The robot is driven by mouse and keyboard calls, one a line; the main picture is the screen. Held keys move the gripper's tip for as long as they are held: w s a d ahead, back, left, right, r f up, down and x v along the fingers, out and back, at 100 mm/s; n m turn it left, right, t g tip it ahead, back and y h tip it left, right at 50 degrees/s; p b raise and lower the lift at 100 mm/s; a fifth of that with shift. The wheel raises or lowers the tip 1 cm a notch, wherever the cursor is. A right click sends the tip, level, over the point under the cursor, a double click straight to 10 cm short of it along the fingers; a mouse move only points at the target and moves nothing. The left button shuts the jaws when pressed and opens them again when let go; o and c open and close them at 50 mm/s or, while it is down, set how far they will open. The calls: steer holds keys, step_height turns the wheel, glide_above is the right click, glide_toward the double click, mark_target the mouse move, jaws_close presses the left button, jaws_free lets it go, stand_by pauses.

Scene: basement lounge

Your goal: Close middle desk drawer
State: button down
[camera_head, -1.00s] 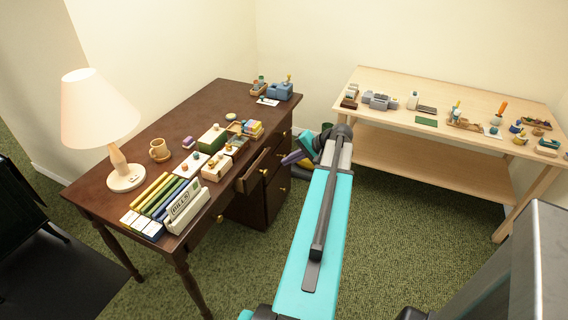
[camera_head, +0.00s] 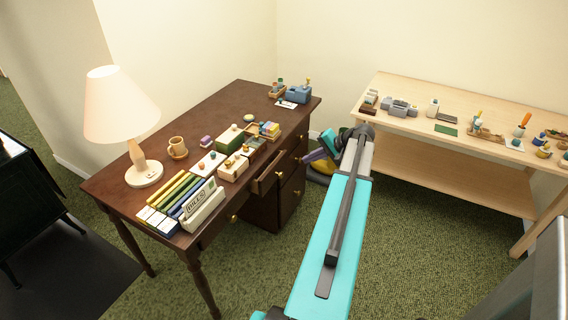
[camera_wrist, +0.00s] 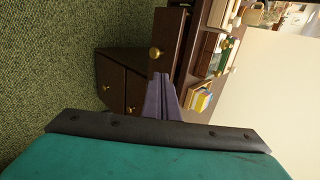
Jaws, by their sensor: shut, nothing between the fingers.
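The dark brown desk (camera_head: 172,112) stands on the left. One of its drawers (camera_head: 268,180) is pulled partly out, with a brass knob on its front. That drawer also shows in the wrist view (camera_wrist: 168,38), its knob facing left there. My gripper (camera_head: 308,156) is shut and empty, to the right of the open drawer. In the wrist view its purple fingers (camera_wrist: 158,80) appear just below the drawer front; I cannot tell whether they touch it. The other drawers I see look shut, with brass knobs.
A lamp (camera_head: 144,172), a mug (camera_head: 177,147), books, a letter holder (camera_head: 203,207) and small boxes crowd the desk top. A light wood table (camera_head: 440,165) with several small items stands at the right. Green carpet lies open between them.

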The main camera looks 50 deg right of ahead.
steer(key=shift+w+f, duration=0.1)
steer(key=p, duration=0.3)
glide_toward(274, 162)
step_height(274, 162, down, 5)
steer(key=shift+w+a+f, duration=0.1)
steer(key=shift+w+a, duration=0.05)
steer(key=shift+w, duration=0.5)
steer(key=shift+w+a, duration=0.1)
steer(key=shift+w, duration=0.6)
steer(key=shift+w+a+b, duration=0.2)
steer(key=shift+w+b, duration=0.3)
steer(key=shift+w, duration=0.9)
steer(key=shift+s, duration=0.1)
